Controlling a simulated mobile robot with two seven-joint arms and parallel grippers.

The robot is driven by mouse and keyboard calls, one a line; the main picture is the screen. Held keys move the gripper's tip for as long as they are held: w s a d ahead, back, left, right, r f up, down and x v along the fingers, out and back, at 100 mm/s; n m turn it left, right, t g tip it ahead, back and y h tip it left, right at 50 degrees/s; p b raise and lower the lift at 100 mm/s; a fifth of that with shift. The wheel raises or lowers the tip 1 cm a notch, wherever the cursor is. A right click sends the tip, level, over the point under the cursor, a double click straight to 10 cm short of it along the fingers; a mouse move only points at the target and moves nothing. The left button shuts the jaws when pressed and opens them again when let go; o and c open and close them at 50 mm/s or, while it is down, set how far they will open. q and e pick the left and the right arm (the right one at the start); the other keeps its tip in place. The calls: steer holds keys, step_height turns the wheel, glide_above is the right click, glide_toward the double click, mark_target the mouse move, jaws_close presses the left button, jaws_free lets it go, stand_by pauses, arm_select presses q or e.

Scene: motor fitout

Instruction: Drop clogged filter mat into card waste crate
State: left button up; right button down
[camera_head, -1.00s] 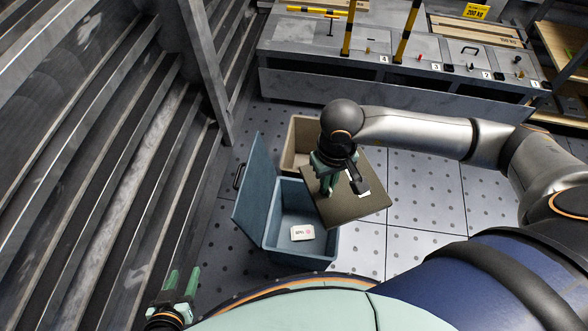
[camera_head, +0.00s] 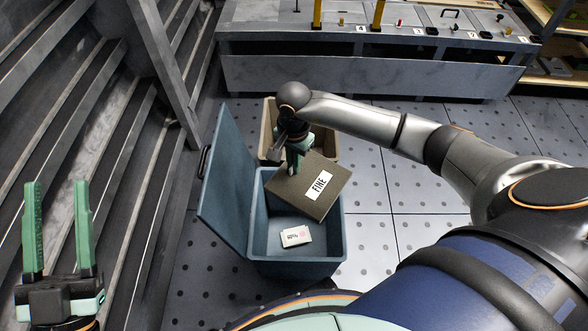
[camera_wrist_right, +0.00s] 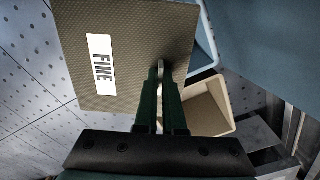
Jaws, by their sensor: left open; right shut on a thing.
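A flat olive-grey square mat (camera_head: 333,200) with a white "FINE" label hangs from my right gripper (camera_head: 295,163). That gripper is shut on the mat's edge, also seen in the right wrist view, where the mat (camera_wrist_right: 135,30) fills the upper middle. The mat is tilted and appears above the back right of an open blue crate (camera_head: 262,235), hiding part of it. A beige crate (camera_head: 268,125) stands behind, partly covered by the arm and mat. I cannot tell which crate is for card waste. My left gripper (camera_head: 58,188) is open and empty at the far left.
A white card with print (camera_head: 296,237) lies in the blue crate. The blue crate's raised lid (camera_head: 228,180) stands on its left side. A grey bench (camera_head: 370,75) runs along the back. Perforated floor plates (camera_head: 420,200) to the right are clear.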

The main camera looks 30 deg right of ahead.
arm_select(q)
steer(key=s+f+m+h+b, duration=0.1)
steer(key=s+f+h+b, duration=0.1)
steer(key=b, duration=0.2)
steer(key=s+d+f+m+h+b, duration=0.1)
steer(key=m+h+b, duration=0.1)
steer(key=b, duration=0.2)
steer(key=shift+s+d+f+m+h, duration=0.1)
steer(key=shift+s+f+m+h, duration=0.2)
steer(key=shift+s+f, duration=0.1)
arm_select(e)
step_height(320, 180, down, 12)
steer(key=w+m, duration=0.1)
steer(key=m, duration=0.1)
steer(key=shift+w+d+m, duration=0.2)
steer(key=shift+d+m, duration=0.1)
steer(key=shift+d, duration=0.15)
arm_select(q)
steer(key=shift+r, duration=0.1)
arm_select(e)
steer(key=shift+r, duration=0.1)
steer(key=c, duration=0.9)
jaws_free()
steer(key=shift+c, duration=0.2)
steer(key=shift+r, duration=0.1)
